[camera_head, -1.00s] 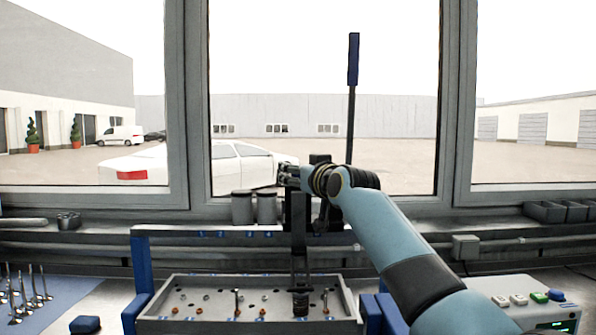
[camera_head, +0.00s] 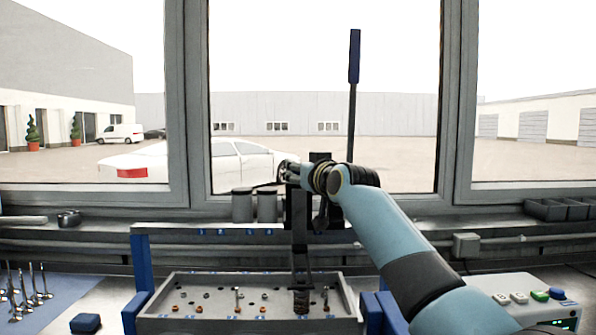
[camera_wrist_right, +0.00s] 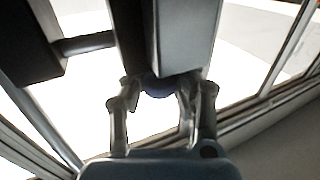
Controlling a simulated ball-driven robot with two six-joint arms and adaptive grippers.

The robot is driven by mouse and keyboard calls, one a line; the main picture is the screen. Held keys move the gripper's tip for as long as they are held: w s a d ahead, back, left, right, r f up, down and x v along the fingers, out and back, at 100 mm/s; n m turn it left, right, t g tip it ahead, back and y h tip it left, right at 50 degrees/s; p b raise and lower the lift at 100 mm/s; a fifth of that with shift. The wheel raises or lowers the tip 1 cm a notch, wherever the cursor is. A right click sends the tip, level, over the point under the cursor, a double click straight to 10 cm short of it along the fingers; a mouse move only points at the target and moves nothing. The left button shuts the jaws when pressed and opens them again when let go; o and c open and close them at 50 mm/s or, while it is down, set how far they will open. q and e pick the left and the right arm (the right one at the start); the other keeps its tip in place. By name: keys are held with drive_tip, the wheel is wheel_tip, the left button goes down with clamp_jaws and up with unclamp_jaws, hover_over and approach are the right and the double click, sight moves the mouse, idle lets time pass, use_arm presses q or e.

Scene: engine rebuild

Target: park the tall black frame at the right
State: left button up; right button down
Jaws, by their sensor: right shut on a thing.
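The tall black frame (camera_head: 298,214) stands upright over the back of the grey tray (camera_head: 250,326), right of its middle. A dark coil-like part (camera_head: 301,302) shows at its lower end. A tall lever with a blue grip (camera_head: 354,57) rises behind my right arm; its joint to the frame is hidden. My right gripper (camera_head: 287,172) is shut on the upper part of the frame. My left gripper is out of view.
A blue-legged rack (camera_head: 180,229) spans behind the tray, with two grey canisters (camera_head: 242,206) beyond it. Several valves (camera_head: 30,287) stand on a blue mat at left. A button box (camera_head: 540,300) is at right. Window posts (camera_head: 458,100) rise behind.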

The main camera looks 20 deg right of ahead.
drive_tip(key=shift+f, duration=0.2)
drive_tip(key=shift+d, duration=0.3)
drive_tip(key=s+d+b, duration=0.3)
drive_tip(key=s+d, duration=0.1)
drive_tip(key=d, duration=0.9)
drive_tip(key=shift+d+f, duration=0.15)
drive_tip(key=shift+f, duration=0.05)
drive_tip(key=c, duration=1.5)
unclamp_jaws()
drive_tip(key=shift+s, duration=0.1)
drive_tip(key=o, duration=0.5)
drive_tip(key=shift+s+d+r, duration=0.25)
drive_tip(key=shift+s+d, duration=0.05)
drive_tip(key=shift+d, duration=0.05)
drive_tip(key=shift+w+a, duration=0.1)
drive_tip(key=shift+w, duration=0.05)
